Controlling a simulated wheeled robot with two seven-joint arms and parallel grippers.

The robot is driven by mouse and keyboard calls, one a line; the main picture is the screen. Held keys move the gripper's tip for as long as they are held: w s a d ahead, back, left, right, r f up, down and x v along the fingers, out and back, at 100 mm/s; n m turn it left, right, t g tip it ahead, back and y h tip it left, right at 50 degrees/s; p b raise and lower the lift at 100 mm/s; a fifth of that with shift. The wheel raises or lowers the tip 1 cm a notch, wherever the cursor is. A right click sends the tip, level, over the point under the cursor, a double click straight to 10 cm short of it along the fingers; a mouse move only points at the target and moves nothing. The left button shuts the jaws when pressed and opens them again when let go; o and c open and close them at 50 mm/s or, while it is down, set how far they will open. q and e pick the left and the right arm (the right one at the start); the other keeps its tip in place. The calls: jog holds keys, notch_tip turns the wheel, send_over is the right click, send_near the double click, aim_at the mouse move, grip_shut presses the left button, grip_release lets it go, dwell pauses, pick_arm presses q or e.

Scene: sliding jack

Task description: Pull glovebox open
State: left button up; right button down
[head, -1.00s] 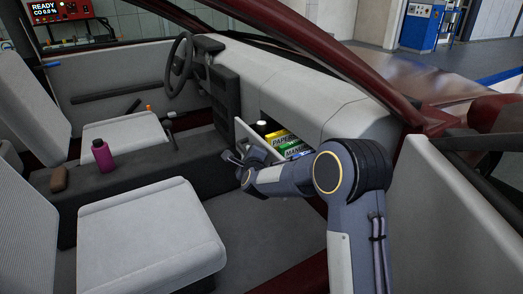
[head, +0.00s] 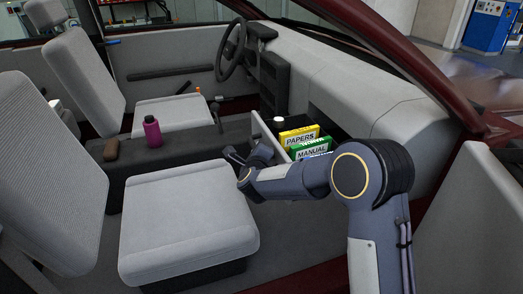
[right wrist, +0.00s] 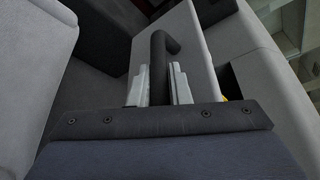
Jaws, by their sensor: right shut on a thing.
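The glovebox drawer (head: 266,136) stands pulled out from the dashboard, its light grey front panel facing the seats. Inside it show a yellow PAPERS box (head: 299,137), a green MANUAL box (head: 311,149) and a pale round cap (head: 279,121). My right gripper (head: 240,158) is at the outer face of the front panel. In the right wrist view its two pale fingers (right wrist: 159,82) close on a dark bar handle (right wrist: 158,58) that is fixed to the grey front panel (right wrist: 190,45). In the head view my arm hides part of the drawer. My left gripper is not in view.
The passenger seat (head: 185,215) lies in front of the drawer. A magenta bottle (head: 152,132) and a brown object (head: 111,150) stand on the dark centre console (head: 180,157). The dashboard (head: 350,88) runs behind the drawer. Free floor lies between seat and drawer.

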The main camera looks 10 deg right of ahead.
jog(key=shift+f, duration=0.15)
jog(key=c, duration=1.4)
grip_release()
jog(key=shift+o, duration=0.2)
jog(key=v, duration=0.8)
